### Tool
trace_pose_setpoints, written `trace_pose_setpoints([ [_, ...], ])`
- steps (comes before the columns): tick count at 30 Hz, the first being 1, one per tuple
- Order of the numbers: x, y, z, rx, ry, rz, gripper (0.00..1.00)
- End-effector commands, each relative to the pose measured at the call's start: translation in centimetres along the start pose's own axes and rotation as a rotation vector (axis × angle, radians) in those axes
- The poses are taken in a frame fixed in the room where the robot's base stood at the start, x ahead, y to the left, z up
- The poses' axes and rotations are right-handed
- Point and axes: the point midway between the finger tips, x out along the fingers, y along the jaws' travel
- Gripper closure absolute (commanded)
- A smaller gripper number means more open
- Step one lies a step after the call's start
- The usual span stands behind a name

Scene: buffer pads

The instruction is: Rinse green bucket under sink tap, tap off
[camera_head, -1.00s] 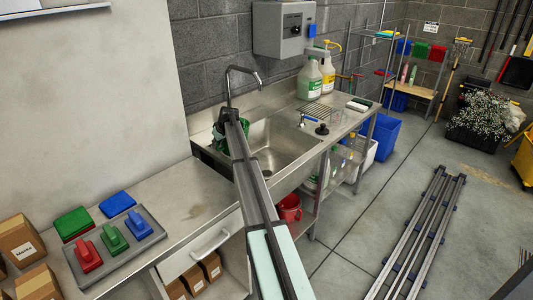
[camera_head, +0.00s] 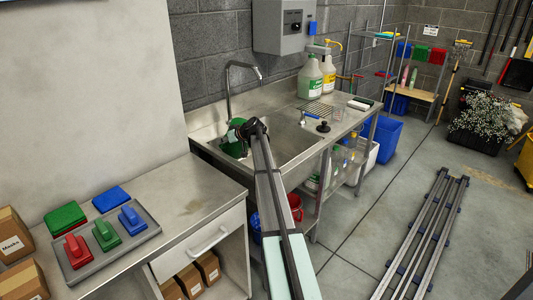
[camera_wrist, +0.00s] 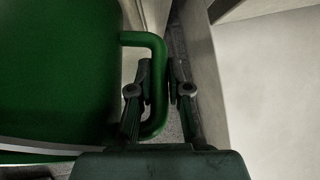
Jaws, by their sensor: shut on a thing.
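The green bucket (camera_head: 233,143) is at the left end of the sink (camera_head: 287,143), below the tap (camera_head: 232,82). My gripper (camera_head: 250,127) is beside the bucket and partly covers it. In the wrist view the bucket (camera_wrist: 60,70) fills the left side, and its looped green handle (camera_wrist: 158,90) passes between the fingers of my gripper (camera_wrist: 160,85), which is shut on it. The bucket's inside and base are hidden. No water stream can be made out at the tap.
Two bottles (camera_head: 310,80) and a wire rack (camera_head: 316,108) stand on the counter right of the basin. A tray (camera_head: 75,268) with coloured brushes lies on the near counter. A red bucket (camera_head: 296,206) sits beneath the sink. A grey control box (camera_head: 281,28) hangs on the wall.

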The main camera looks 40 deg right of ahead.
Motion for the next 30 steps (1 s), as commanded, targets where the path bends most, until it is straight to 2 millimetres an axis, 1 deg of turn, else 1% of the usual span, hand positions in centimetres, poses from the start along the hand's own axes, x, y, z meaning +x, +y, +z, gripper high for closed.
trace_pose_setpoints([
  [1,-0.4,0.2,0.1,0.002,0.025,-0.01,1.0],
  [4,-0.8,0.3,-0.1,0.002,0.056,-0.03,1.0],
  [30,-1.9,0.7,0.0,0.012,0.16,-0.087,1.0],
])
